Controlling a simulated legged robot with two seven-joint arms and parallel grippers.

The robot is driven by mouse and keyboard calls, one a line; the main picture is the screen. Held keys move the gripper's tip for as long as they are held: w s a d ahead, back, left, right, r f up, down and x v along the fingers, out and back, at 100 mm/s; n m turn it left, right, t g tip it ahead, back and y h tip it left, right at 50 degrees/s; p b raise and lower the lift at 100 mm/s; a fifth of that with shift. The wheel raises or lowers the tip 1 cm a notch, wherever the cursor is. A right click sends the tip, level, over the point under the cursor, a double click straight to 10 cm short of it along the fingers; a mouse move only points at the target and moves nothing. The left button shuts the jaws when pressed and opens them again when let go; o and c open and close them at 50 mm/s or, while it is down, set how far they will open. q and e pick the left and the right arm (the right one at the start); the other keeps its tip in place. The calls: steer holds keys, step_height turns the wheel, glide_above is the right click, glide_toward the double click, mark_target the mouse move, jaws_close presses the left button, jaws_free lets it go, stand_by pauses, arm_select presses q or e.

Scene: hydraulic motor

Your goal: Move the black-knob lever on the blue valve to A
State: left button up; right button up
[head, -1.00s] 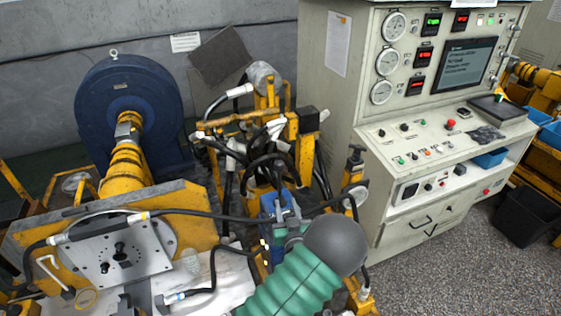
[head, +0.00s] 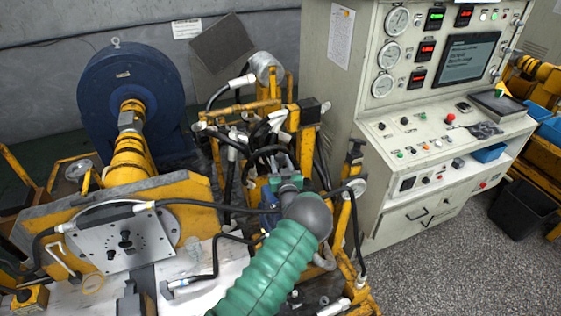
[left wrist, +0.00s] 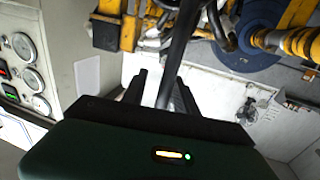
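My left arm, green and ribbed with a grey ball joint, reaches up from the bottom of the head view to the hose-covered yellow frame. My left gripper (head: 286,178) is at its far end, its fingertips hidden there. In the left wrist view, the two dark fingers of the left gripper (left wrist: 160,82) stand apart. A dark rod or hose (left wrist: 179,50) runs between them, with a gap on the left; I cannot tell if it is the lever. The blue valve and its black-knob lever are not clearly visible, covered by my arm and gripper. My right gripper is not in view.
Black hoses (head: 240,208) cross close to my left arm. A yellow frame (head: 306,140) stands behind the gripper. A grey control console (head: 345,110) is at the right. A blue motor (head: 100,110) and grey perforated plate (head: 105,243) are at the left.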

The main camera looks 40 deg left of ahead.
arm_select(q)
steer(key=shift+a+f, duration=0.25)
steer(key=shift+a, duration=0.15)
steer(key=c, duration=0.5)
jaws_close()
steer(key=shift+d, duration=0.1)
stand_by(0.3)
